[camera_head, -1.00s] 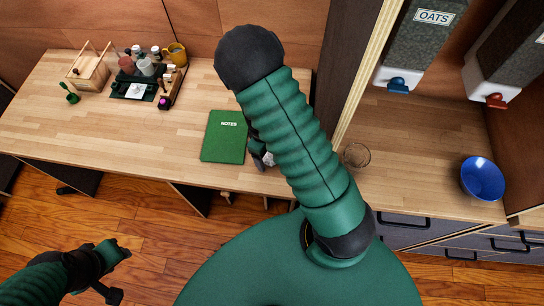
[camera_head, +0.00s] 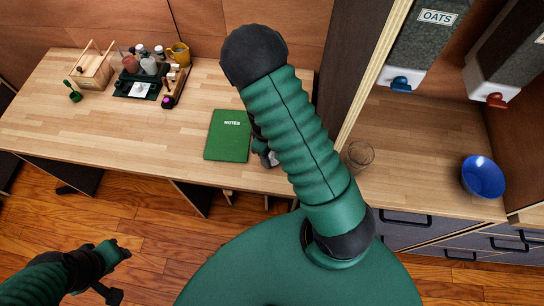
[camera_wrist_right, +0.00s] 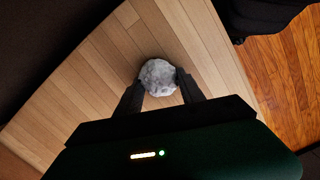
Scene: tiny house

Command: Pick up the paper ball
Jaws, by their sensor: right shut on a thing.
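The paper ball (camera_wrist_right: 159,76) is a crumpled grey-white lump between the two dark fingers of my right gripper (camera_wrist_right: 160,88) in the right wrist view. The fingers are shut on it, one on each side, over the wooden desk top. In the head view my right arm hides most of this gripper (camera_head: 266,154), and a small pale part of the ball (camera_head: 274,160) shows beside it. I cannot tell whether the ball is clear of the desk. My left gripper (camera_head: 117,272) is low at the left, over the floor and away from the desk; its fingers are unclear.
A green notebook (camera_head: 229,135) lies on the desk (camera_head: 120,150) just left of my right gripper. A glass (camera_head: 360,156) and a blue bowl (camera_head: 483,177) stand on the counter at right. A wooden box (camera_head: 92,72) and a dark tray (camera_head: 137,88) are at the back left.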

